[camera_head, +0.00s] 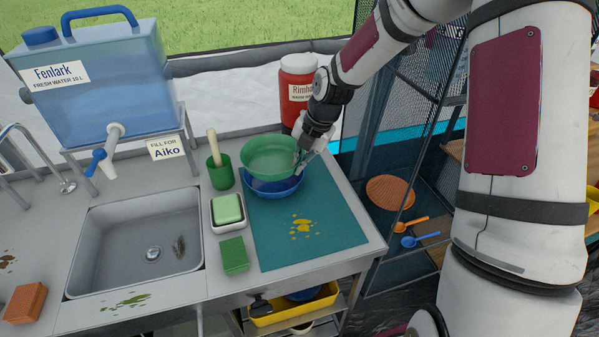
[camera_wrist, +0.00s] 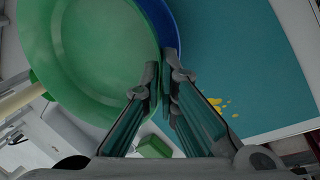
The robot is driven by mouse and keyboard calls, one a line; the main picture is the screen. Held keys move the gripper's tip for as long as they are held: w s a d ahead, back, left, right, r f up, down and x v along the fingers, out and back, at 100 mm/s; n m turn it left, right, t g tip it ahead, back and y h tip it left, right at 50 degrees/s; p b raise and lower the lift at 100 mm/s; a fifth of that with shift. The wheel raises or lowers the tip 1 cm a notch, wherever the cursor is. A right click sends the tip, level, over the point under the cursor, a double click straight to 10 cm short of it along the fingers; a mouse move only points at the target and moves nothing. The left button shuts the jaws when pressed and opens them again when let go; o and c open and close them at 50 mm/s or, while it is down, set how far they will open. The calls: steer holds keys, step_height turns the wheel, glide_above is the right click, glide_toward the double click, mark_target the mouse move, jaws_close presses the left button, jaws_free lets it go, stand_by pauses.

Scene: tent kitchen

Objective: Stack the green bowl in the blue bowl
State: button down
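The green bowl (camera_head: 270,156) is held above the blue bowl (camera_head: 273,188), covering much of it from above in the head view. The blue bowl stands on the teal mat (camera_head: 330,232) near its back left. My gripper (camera_head: 302,160) is at the right side of the green bowl. In the wrist view my gripper (camera_wrist: 165,88) has its fingers close together on the rim of the green bowl (camera_wrist: 85,50). A strip of the blue bowl (camera_wrist: 168,28) shows beyond that rim. Whether the bowls touch is hard to tell.
A green cup with a wooden-handled tool (camera_head: 220,175), a soap dish (camera_head: 228,210) and a green sponge (camera_head: 234,255) stand left of the mat. A sink (camera_head: 140,240) lies further left. A red jar (camera_head: 297,90) stands behind. Yellow stains mark the mat's otherwise clear front.

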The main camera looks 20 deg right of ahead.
steer(key=shift+f, duration=1.75)
steer(key=shift+f, duration=0.45)
steer(key=c, duration=1.8)
jaws_free()
steer(key=shift+f, duration=0.1)
